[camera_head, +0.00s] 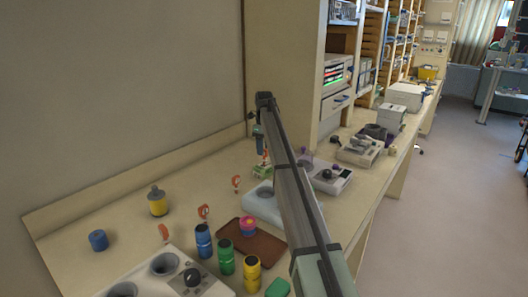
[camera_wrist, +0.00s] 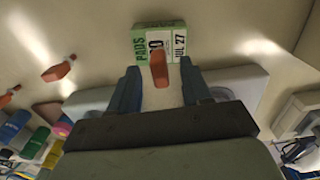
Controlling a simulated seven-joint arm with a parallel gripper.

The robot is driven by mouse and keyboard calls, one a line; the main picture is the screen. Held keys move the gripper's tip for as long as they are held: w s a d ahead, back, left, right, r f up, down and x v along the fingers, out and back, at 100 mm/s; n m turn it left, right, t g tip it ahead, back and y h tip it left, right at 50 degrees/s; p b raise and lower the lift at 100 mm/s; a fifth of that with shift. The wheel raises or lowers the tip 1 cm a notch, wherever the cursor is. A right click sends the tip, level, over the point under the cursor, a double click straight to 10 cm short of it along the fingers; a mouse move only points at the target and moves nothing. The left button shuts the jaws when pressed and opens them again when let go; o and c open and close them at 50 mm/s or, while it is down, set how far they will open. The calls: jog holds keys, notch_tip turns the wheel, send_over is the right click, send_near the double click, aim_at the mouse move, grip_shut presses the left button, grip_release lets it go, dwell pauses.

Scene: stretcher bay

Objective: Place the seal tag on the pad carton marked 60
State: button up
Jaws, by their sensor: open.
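The pad carton (camera_wrist: 177,29), green and white, lies just beyond my fingertips in the wrist view. It reads PADS and JUL 27; its number is partly covered. It also shows in the head view (camera_head: 261,172), below my gripper (camera_head: 261,145). An orange seal tag (camera_wrist: 159,70) is between the open fingers of my gripper (camera_wrist: 160,84) in the wrist view, overlapping the carton's front edge. I cannot tell whether it rests on the carton.
A brown tray (camera_head: 265,243) with a pink-purple item (camera_head: 248,226) lies nearer. Blue (camera_head: 203,242), green (camera_head: 225,256) and yellow (camera_head: 251,272) bottles stand beside it. A yellow container (camera_head: 157,202) and blue jar (camera_head: 98,240) stand left. Devices line the counter to the right.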

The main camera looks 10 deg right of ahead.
notch_tip(320, 180, up, 10)
dwell(0.5)
jog(key=shift+r, duration=0.1)
